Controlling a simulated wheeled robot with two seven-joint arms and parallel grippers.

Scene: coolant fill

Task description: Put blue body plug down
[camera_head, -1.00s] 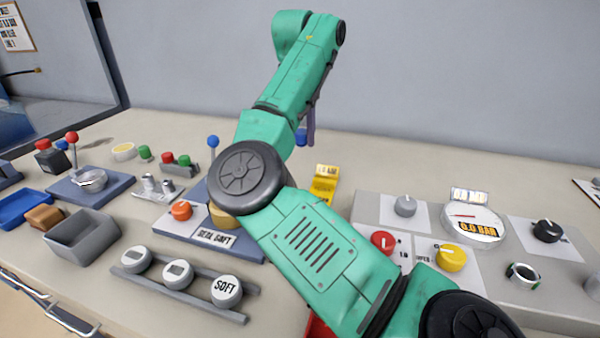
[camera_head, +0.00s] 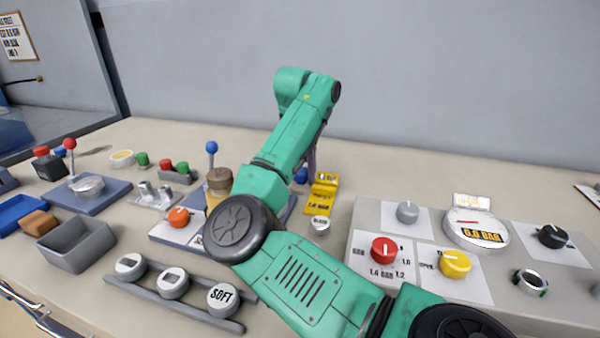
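The blue body plug (camera_head: 301,176) shows as a small blue patch just behind my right arm, left of the yellow labelled stand (camera_head: 322,192). My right gripper (camera_head: 311,160) points down there; only a narrow purple-grey part shows, and my green arm hides most of the rest. The plug keeps its place at the gripper's lower end as the arm moves, so the gripper appears shut on it. Its contact with the tabletop is hidden. My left gripper is not in view.
A silver cap (camera_head: 320,225) sits before the yellow stand. The grey knob panel (camera_head: 372,215) is at right. The tabletop behind my forearm (camera_head: 400,175) is clear.

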